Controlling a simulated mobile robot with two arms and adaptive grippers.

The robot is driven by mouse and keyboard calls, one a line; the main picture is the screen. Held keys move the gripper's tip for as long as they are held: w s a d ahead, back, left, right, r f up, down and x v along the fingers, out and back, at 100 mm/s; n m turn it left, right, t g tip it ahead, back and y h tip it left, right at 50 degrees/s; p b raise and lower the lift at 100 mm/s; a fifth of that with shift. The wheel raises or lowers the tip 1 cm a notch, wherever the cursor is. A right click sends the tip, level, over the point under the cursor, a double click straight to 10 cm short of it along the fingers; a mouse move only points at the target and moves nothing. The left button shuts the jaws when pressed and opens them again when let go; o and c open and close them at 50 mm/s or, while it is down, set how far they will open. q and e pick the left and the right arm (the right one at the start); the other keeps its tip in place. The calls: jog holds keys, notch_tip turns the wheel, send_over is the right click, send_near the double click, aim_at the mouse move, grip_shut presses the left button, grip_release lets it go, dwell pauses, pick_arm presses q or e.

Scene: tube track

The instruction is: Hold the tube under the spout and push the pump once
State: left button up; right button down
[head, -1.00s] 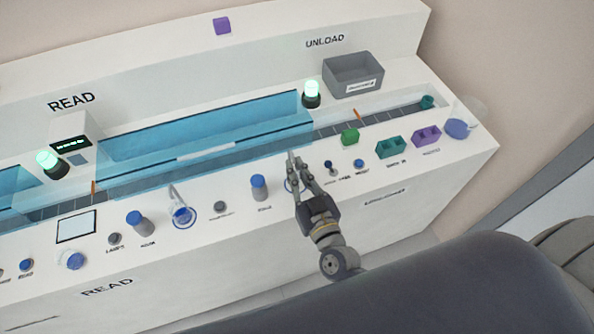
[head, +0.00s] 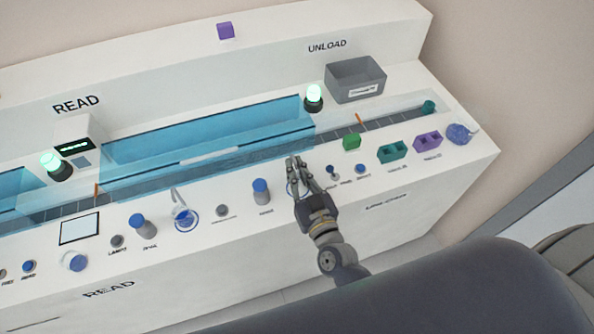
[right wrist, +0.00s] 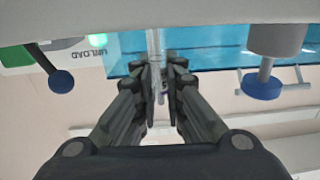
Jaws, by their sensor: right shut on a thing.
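The spout at the gripper is mostly hidden by the fingers. My left gripper is out of view.
A curved spout over a blue ring (head: 184,216) and another blue-topped post (head: 143,226) stand farther left. A blue channel (head: 210,145) runs behind.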

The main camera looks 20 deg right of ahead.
pick_arm(q)
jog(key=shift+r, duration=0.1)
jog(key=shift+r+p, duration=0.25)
jog(key=shift+p, duration=0.1)
dwell(0.3)
